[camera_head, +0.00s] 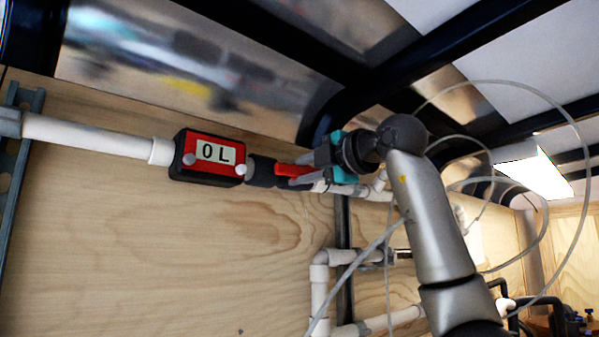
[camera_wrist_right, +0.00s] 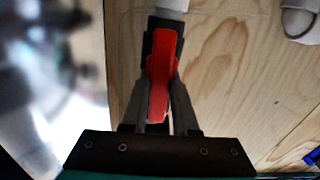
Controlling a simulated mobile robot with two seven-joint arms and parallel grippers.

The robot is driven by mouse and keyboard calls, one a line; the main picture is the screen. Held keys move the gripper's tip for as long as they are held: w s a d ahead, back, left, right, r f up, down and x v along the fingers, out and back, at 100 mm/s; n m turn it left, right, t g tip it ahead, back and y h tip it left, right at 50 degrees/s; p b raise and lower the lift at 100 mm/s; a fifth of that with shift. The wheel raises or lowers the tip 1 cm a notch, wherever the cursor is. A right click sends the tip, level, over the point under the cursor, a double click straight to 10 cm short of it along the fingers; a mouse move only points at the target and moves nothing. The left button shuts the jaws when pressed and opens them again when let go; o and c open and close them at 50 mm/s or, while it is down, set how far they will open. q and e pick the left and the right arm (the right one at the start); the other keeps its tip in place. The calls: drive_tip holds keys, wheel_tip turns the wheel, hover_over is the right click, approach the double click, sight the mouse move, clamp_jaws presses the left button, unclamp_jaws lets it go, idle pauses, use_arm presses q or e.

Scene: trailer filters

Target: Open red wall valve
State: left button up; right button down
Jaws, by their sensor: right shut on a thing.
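The red valve handle (camera_head: 290,170) is on the white pipe along the wooden wall, with a dark valve body (camera_head: 262,171) just left of it. My right gripper (camera_head: 298,176) reaches it from the right and is shut on the handle. In the right wrist view the red handle (camera_wrist_right: 160,80) lies lengthwise between the two grey fingers (camera_wrist_right: 160,105), over the dark valve body. The handle appears roughly in line with the pipe. My left gripper is not in view.
A red and black meter (camera_head: 210,158) reading "OL" sits on the white pipe (camera_head: 85,135) left of the valve. More white pipes (camera_head: 319,280) run below my right arm. A dark ceiling beam (camera_head: 440,60) is close above. The wall below the meter is bare.

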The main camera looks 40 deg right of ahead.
drive_tip(key=shift+m, duration=0.4)
drive_tip(key=shift+r, duration=0.1)
drive_tip(key=c, duration=0.7)
unclamp_jaws()
drive_tip(key=s+b, duration=0.1)
drive_tip(key=s, duration=0.9)
drive_tip(key=s+b, duration=0.1)
drive_tip(key=s, duration=0.4)
drive_tip(key=shift+s+d+b, duration=0.15)
drive_tip(key=shift+d+b, duration=0.15)
drive_tip(key=shift+b, duration=0.05)
